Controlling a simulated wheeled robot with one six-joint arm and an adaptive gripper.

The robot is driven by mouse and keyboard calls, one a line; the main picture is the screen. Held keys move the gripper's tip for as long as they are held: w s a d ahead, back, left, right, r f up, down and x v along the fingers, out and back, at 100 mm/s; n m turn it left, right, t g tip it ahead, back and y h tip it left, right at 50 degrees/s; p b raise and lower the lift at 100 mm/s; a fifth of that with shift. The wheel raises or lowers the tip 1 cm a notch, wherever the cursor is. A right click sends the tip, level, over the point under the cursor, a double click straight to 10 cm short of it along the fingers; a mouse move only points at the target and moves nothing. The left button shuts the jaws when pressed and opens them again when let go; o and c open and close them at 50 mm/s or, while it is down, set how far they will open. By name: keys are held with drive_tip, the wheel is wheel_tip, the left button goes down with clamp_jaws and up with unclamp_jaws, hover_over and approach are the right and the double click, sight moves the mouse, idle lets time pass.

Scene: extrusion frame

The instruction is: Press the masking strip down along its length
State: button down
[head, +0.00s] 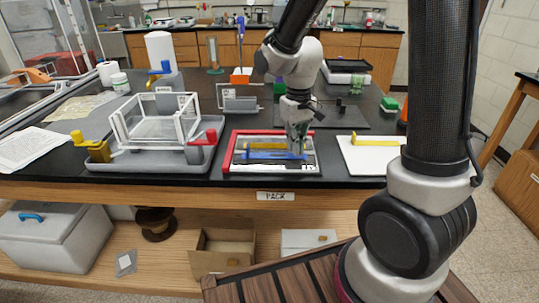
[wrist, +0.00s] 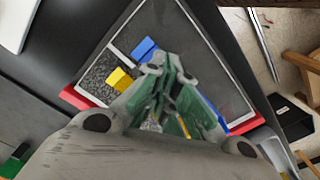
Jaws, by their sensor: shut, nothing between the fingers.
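A long blue strip (head: 262,155) lies across the dark panel in a red-edged tray (head: 229,152). A yellow strip (head: 262,146) lies beside it on the far side. No label shows which one is the masking strip. My gripper (head: 297,148) is shut and empty, pointing down over the right part of the blue strip. In the wrist view its green fingers (wrist: 165,72) cover the middle of the blue strip (wrist: 144,48), and the yellow strip (wrist: 120,79) is partly hidden by a finger. I cannot tell whether the fingertips touch the strip.
Left of the tray, a clear-walled box (head: 158,128) stands on a grey base with yellow and red clamps (head: 203,138). On the right lies a white board (head: 368,163) with a yellow bar (head: 374,142). A blue-handled tool in an orange block (head: 240,75) stands behind.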

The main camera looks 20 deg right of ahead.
sight(261, 155)
drive_tip(key=shift+f, duration=0.8)
idle(0.7)
drive_tip(key=shift+r, duration=1)
drive_tip(key=shift+w+a, duration=0.5)
drive_tip(key=shift+a, duration=1.05)
drive_tip(key=shift+w+a, duration=0.55)
drive_tip(key=shift+a, duration=0.95)
drive_tip(key=shift+w+a, duration=0.5)
drive_tip(key=shift+a, duration=1.05)
drive_tip(key=shift+f, duration=0.95)
